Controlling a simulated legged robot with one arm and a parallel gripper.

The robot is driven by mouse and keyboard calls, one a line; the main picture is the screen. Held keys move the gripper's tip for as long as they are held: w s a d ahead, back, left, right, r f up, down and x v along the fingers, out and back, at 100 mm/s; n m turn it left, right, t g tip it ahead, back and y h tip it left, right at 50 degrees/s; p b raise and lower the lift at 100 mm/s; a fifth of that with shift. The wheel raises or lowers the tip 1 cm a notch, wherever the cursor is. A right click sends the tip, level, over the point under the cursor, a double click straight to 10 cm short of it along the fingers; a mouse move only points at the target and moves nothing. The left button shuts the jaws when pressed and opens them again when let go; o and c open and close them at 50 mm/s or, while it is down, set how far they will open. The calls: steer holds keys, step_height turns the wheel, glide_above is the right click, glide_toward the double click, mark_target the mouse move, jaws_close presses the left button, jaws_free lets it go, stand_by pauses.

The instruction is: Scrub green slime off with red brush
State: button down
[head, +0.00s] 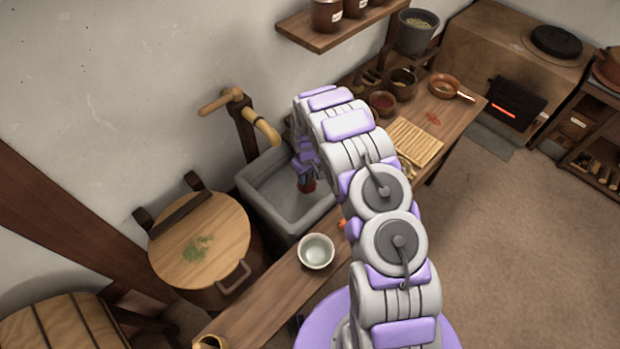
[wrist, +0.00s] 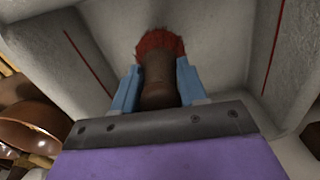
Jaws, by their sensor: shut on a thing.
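Green slime (head: 198,248) lies as a smear on the round wooden lid (head: 222,222) at the left in the head view. My gripper (wrist: 158,85) is shut on the brown handle of the red brush (wrist: 160,42), with the red bristles pointing away from it. In the head view the brush's red end (head: 307,186) shows inside the grey stone sink (head: 285,232), to the right of the lid. My arm hides part of the sink. I cannot tell whether the bristles touch the sink.
A wooden tap (head: 266,131) stands behind the sink. A pale bowl (head: 316,250) sits on the counter (head: 268,306) in front. Pots, a slatted board (head: 414,143) and a red smear (head: 433,118) are on the far counter. Floor at the right is clear.

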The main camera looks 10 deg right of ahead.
steer(key=shift+a+r, duration=0.25)
steer(key=shift+r, duration=0.9)
steer(key=shift+d+r, duration=0.15)
steer(key=shift+d, duration=0.45)
steer(key=shift+a, duration=0.1)
steer(key=shift+a+r+p, duration=0.1)
steer(key=shift+a+p, duration=0.2)
steer(key=shift+a, duration=0.1)
steer(key=r, duration=0.2)
steer(key=r+p, duration=0.1)
steer(key=r, duration=0.2)
steer(key=d+r, duration=0.1)
steer(key=r, duration=0.2)
steer(key=shift+r, duration=0.25)
steer(key=s+d+r+m+b, duration=0.1)
steer(key=s+d+r+m, duration=0.1)
steer(key=r, duration=0.6)
steer(key=s+d+r+m+b, duration=0.1)
steer(key=s+r+m, duration=0.2)
steer(key=s+r, duration=0.3)
step_height(320, 180, up, 2)
steer(key=shift+s+d+m+b, duration=0.15)
steer(key=shift+d+m+b, duration=0.2)
steer(key=shift+m+b, duration=0.05)
